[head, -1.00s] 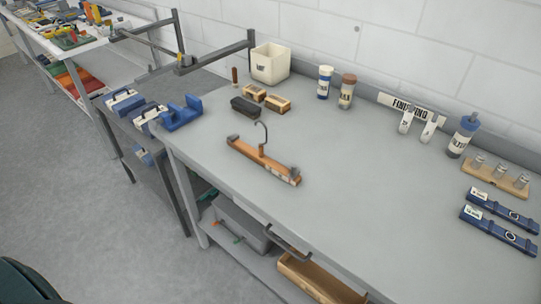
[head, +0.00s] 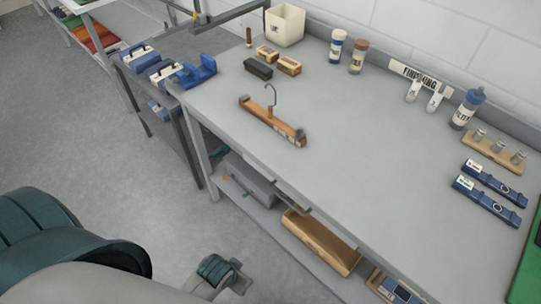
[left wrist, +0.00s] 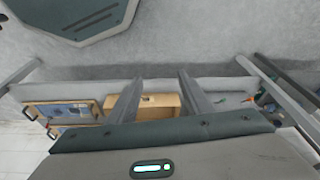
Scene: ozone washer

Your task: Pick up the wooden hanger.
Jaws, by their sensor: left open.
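The wooden hanger (head: 271,121) lies on the grey workbench (head: 350,150) near its left front part, with dark clips at both ends and a metal hook rising from its middle. My left arm comes in at the lower left of the head view. Its gripper (head: 235,277) is low, in front of the bench and well apart from the hanger. In the left wrist view my left gripper (left wrist: 158,88) has its two fingers spread, with nothing held between them; the hanger is not visible there. My right gripper is not in view.
Blue strips (head: 487,199) lie at the right. The bench around the hanger is clear. A lower shelf holds a wooden box (head: 320,243).

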